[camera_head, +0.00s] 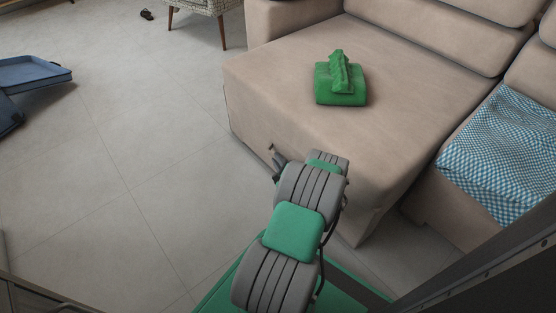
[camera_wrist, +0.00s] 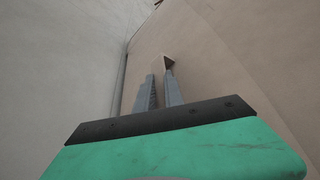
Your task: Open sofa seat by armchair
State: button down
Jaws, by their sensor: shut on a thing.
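The beige sofa seat (camera_head: 290,95) nearest the armchair (camera_head: 203,6) juts out well in front of the seat to its right. My gripper (camera_head: 275,155) is at the lower front face of this seat, and my arm hides part of that face. In the wrist view my gripper (camera_wrist: 160,80) has its two grey fingers close together on a small brown pull tab (camera_wrist: 168,61) against the beige seat front (camera_wrist: 200,50). How firmly the fingers grip the tab is hard to see.
A blue-and-white checked cloth (camera_head: 510,150) drapes over the right seat (camera_head: 440,215). Open tiled floor (camera_head: 120,120) lies to the left, with a blue open case (camera_head: 35,73) at the far left and a small dark object (camera_head: 147,15) behind.

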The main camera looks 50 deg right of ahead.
jog(key=a, duration=0.2)
jog(key=w+a, duration=0.1)
jog(key=a, duration=0.1)
jog(key=shift+a, duration=0.2)
jog(key=c, duration=1.7)
grip_release()
jog(key=shift+d, duration=0.15)
jog(key=p+v, duration=0.3)
jog(key=v, duration=0.4)
jog(key=shift+s, duration=0.25)
